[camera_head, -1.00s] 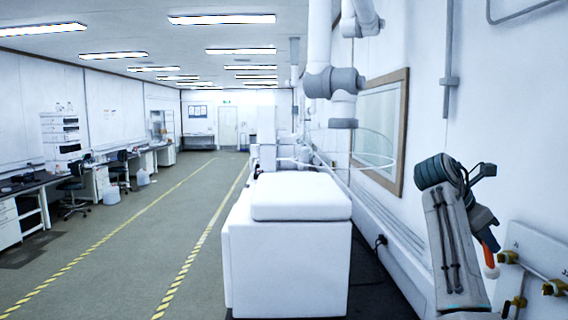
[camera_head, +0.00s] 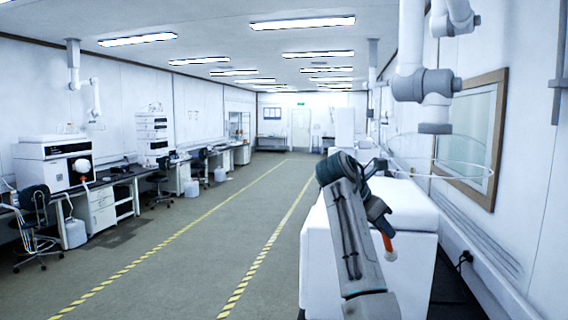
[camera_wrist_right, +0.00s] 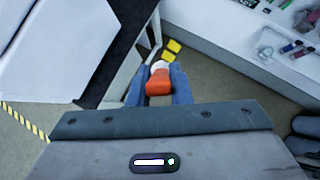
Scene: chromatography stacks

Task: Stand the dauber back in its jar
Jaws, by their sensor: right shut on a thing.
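The dauber has an orange body (camera_head: 387,242) with a pale rounded tip (camera_head: 391,256). My right gripper (camera_head: 384,230) is shut on it and holds it in the air, in front of the white cabinet in the head view. In the right wrist view the orange dauber (camera_wrist_right: 158,84) sits between the two blue-grey fingers of my right gripper (camera_wrist_right: 158,92), with its pale end pointing away from the palm. I cannot make out the jar with certainty in either view. My left gripper is out of view.
A large white cabinet (camera_head: 318,255) stands behind my right arm, near the right wall. A white surface with small items (camera_wrist_right: 262,45) shows at upper right in the wrist view. Benches with instruments (camera_head: 52,160) line the left wall. The striped floor aisle (camera_head: 215,225) is clear.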

